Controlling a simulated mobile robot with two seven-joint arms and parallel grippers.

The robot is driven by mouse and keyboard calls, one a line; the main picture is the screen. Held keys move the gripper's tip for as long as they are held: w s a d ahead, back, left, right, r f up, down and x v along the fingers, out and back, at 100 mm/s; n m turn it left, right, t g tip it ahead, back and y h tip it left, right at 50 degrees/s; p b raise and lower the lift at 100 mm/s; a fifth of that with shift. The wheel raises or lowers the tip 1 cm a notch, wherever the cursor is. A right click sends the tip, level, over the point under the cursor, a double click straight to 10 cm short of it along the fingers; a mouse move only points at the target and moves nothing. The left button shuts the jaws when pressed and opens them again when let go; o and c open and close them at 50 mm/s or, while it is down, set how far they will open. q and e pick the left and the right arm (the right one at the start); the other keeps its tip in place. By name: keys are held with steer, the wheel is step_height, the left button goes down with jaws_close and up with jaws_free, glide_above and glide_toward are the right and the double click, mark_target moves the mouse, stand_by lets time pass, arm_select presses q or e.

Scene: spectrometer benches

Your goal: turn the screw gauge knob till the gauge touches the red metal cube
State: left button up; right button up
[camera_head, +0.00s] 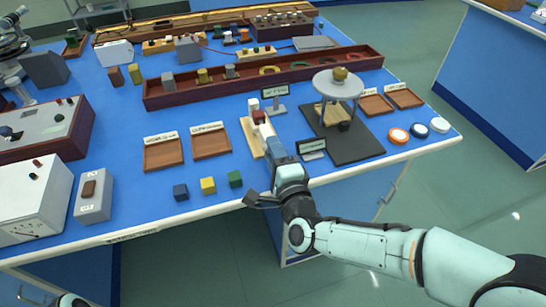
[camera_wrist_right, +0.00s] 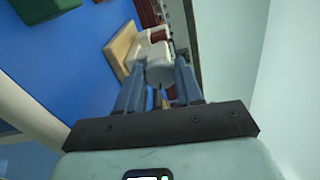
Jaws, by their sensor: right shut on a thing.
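The screw gauge stands on a light wooden base (camera_head: 247,138) near the front middle of the blue bench. A pale block (camera_head: 253,105) is at its far end, and the red metal cube (camera_head: 258,117) sits just in front of it. My right gripper (camera_head: 275,147) is at the near end of the gauge. In the right wrist view its blue fingers (camera_wrist_right: 160,88) are shut on the grey-white round knob (camera_wrist_right: 160,72). The wooden base (camera_wrist_right: 122,48) shows beside it. Whether the gauge touches the cube cannot be told. My left gripper is out of view.
A dark board (camera_head: 355,148) with a round-topped stand (camera_head: 337,85) is close on the right. Two wooden trays (camera_head: 163,153) (camera_head: 211,142) lie to the left. Blue, yellow and green cubes (camera_head: 208,185) line the front edge. A small sign (camera_head: 276,92) stands behind the gauge.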

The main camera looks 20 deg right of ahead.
steer(key=shift+r+m+b, duration=0.2)
steer(key=shift+m+b, duration=0.25)
steer(key=shift+m, duration=1.85)
steer(key=m, duration=0.6)
steer(key=shift+r, duration=0.1)
steer(key=m, duration=0.7)
steer(key=shift+d, duration=0.15)
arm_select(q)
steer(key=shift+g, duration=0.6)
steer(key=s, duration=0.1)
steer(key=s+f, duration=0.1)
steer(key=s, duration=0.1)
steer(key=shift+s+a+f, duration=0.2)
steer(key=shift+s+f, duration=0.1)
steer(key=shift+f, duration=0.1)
arm_select(e)
steer(key=shift+f, duration=0.3)
steer(key=o, duration=1)
steer(key=shift+o, duration=0.2)
